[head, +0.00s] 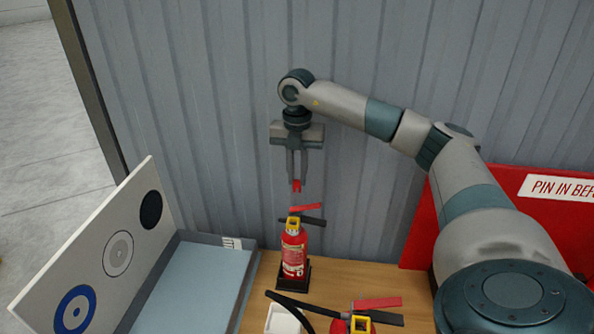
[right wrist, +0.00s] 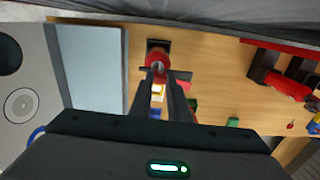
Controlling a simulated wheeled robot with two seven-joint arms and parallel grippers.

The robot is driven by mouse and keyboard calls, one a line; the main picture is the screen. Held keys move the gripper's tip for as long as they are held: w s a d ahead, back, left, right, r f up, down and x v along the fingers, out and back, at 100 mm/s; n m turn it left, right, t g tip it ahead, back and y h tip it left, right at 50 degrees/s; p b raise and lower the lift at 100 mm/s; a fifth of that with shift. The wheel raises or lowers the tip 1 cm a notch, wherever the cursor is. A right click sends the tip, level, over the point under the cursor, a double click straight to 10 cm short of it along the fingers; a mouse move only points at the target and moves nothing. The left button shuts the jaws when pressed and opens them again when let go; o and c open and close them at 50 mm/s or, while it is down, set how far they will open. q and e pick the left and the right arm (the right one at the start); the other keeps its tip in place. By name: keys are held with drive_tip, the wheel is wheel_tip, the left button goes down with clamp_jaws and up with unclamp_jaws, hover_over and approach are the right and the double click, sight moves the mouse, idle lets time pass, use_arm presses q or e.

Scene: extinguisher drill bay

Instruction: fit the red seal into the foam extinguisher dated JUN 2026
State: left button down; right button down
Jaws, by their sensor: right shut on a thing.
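My right gripper (head: 297,178) points straight down and is shut on the small red seal (head: 296,187), whose lower end shows below the fingertips. It hangs a little above a red extinguisher (head: 294,255), apart from its red and black levers and yellow collar. That extinguisher stands upright in a black base by the back wall; its label is too small to read. A second extinguisher (head: 357,323) shows only its top at the bottom edge. In the right wrist view my fingers (right wrist: 161,78) reach toward the standing extinguisher and partly hide it. My left gripper is not in view.
A blue-grey tray (head: 203,275) and a white panel with circles (head: 118,255) stand at left. A red board (head: 560,215) is at right. A white object (head: 283,319) sits at the front. The right wrist view shows another extinguisher (right wrist: 287,87) at right. Corrugated wall closes the back.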

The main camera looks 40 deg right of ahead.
sight(297, 187)
drive_tip(key=shift+f, duration=0.35)
idle(0.3)
drive_tip(key=shift+f+b, duration=2.05)
drive_tip(key=shift+f, duration=0.8)
drive_tip(key=shift+f, duration=0.2)
idle(1.5)
drive_tip(key=c, duration=1.6)
unclamp_jaws()
drive_tip(key=shift+r, duration=0.1)
